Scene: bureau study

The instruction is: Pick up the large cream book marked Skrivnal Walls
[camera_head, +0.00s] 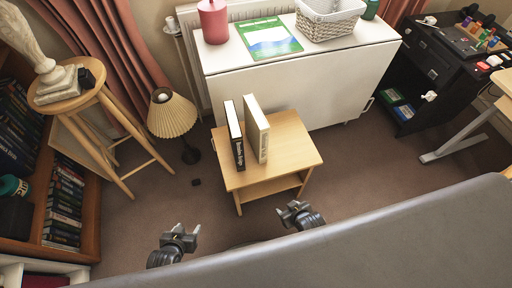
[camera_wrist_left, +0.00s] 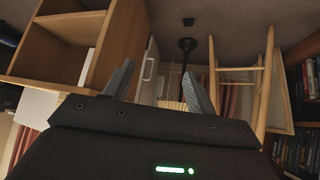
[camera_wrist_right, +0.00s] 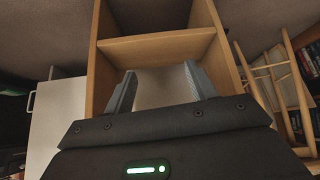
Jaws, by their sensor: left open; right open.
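A large cream book (camera_head: 256,129) stands upright on a small light-wood side table (camera_head: 289,142). Its spine lettering is too small to read. A black book with a white cover (camera_head: 236,136) stands upright just left of it, with a narrow gap between them. My left gripper (camera_head: 180,231) is open and empty, in front of the table and to its left. My right gripper (camera_head: 292,208) is open and empty, just in front of the table's front edge. Both are apart from the books. The wrist views show the table's open shelf but neither book.
A white cabinet (camera_head: 310,83) stands behind the table, with a red candle (camera_head: 213,22), a green-and-white booklet (camera_head: 268,38) and a white basket (camera_head: 328,20) on top. A pleated lamp (camera_head: 172,115) and wooden stool (camera_head: 92,89) stand left. A grey surface (camera_head: 400,235) fills the front right.

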